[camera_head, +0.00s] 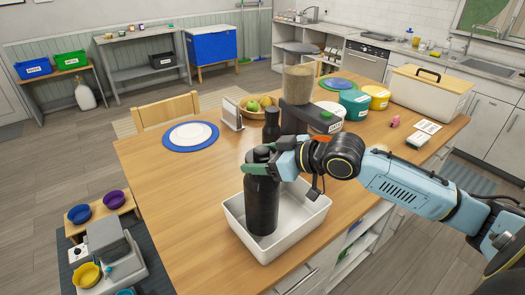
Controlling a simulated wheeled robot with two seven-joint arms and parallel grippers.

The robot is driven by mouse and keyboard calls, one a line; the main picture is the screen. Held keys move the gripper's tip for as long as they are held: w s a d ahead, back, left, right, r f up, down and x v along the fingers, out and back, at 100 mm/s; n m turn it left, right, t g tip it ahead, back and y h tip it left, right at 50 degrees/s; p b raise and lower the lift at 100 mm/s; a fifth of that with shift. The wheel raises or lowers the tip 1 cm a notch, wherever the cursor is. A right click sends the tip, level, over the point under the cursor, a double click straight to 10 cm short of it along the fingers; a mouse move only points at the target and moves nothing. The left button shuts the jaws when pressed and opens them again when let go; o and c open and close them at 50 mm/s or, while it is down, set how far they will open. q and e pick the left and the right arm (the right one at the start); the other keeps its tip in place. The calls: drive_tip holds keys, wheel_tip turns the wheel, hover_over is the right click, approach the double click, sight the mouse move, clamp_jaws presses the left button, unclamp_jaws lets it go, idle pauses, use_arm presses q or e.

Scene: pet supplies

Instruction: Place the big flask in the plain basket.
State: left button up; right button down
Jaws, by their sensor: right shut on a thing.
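A big black flask (262,205) stands upright in the front of the table, its lower part inside a plain white basket (296,240). My right gripper (262,165) is shut on the flask near its top, coming in from the right. Whether the flask's base touches the basket floor is hard to tell. A smaller dark bottle (271,126) stands behind the flask on the table. My left gripper is not in view.
The wooden table (180,205) is clear to the left of the basket. Behind it stand a feeder (298,82), a tablet stand (232,113), a fruit basket (258,104), a blue-rimmed plate (190,135), colored tubs (354,103) and a white box (430,92).

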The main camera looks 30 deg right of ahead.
sight(262, 195)
wheel_tip(262, 195, down, 3)
drive_tip(key=shift+r, duration=0.2)
drive_tip(key=shift+f, duration=0.25)
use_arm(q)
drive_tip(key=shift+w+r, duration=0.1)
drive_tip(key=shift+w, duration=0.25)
use_arm(e)
drive_tip(key=shift+f, duration=0.1)
drive_tip(key=shift+c, duration=1.1)
unclamp_jaws()
drive_tip(key=shift+f, duration=0.2)
drive_tip(key=shift+r, duration=0.1)
